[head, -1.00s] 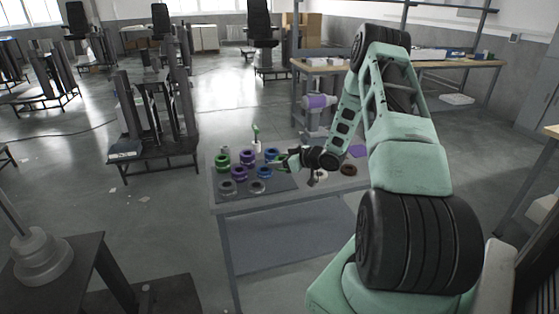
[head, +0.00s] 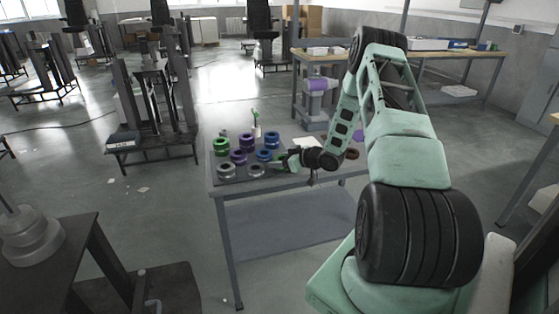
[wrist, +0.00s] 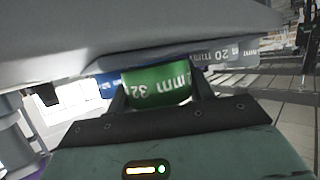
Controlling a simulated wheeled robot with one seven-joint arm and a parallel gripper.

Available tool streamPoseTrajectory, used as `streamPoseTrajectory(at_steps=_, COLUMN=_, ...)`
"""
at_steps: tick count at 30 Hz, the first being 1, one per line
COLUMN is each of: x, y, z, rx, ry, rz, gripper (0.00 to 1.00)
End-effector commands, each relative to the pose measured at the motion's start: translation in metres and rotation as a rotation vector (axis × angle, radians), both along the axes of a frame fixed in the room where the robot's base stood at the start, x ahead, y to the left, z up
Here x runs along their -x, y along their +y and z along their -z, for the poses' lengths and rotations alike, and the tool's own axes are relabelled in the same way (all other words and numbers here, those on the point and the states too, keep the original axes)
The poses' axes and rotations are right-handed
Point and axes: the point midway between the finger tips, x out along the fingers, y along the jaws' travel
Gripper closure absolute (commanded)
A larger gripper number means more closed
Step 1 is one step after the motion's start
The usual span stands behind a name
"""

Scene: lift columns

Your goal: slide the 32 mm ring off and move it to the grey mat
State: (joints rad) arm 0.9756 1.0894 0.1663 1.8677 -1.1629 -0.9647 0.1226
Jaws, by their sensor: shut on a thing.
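The green 32 mm ring (wrist: 157,86) fills the middle of the wrist view, its white label upside down. My gripper (wrist: 155,98) is shut on it, one finger on each side. In the head view my gripper (head: 282,160) is at the right end of the ring group, near the table's front. The ring is too small there to make out clearly. The dark grey mat (head: 232,181) lies on the table's left part under several rings. I cannot tell whether the held ring touches a surface.
Green (head: 221,147), purple (head: 246,142), blue (head: 271,142) and grey rings (head: 256,170) stand close together left of my gripper. A small green-topped white object (head: 256,128) stands behind the rings. A brown ring (head: 352,153) sits at right.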

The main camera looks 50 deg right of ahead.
Motion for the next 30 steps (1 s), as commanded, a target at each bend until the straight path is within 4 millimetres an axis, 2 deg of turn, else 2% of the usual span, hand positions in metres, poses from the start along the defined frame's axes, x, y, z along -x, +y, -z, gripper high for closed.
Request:
streamPoseTrajectory(at_steps=3, x=0.000, y=0.000, z=-0.001, rx=0.000, ry=-0.001, rz=0.000, gripper=0.76)
streamPoseTrajectory(at_steps=4, x=0.000, y=0.000, z=-0.001, rx=0.000, ry=-0.001, rz=0.000, gripper=0.43)
streamPoseTrajectory(at_steps=6, x=0.000, y=0.000, z=-0.001, rx=0.000, ry=-0.001, rz=0.000, gripper=0.23)
streamPoseTrajectory(at_steps=15, x=0.001, y=0.000, z=0.000, rx=-0.001, ry=0.000, rz=0.000, gripper=0.23)
streamPoseTrajectory(at_steps=19, x=0.009, y=-0.003, z=-0.004, rx=0.001, ry=0.000, rz=0.002, gripper=0.23)
streamPoseTrajectory(at_steps=23, x=0.030, y=-0.007, z=-0.012, rx=0.000, ry=0.001, rz=0.003, gripper=0.23)
streamPoseTrajectory(at_steps=30, x=0.081, y=-0.017, z=-0.034, rx=0.001, ry=0.000, rz=0.004, gripper=0.23)
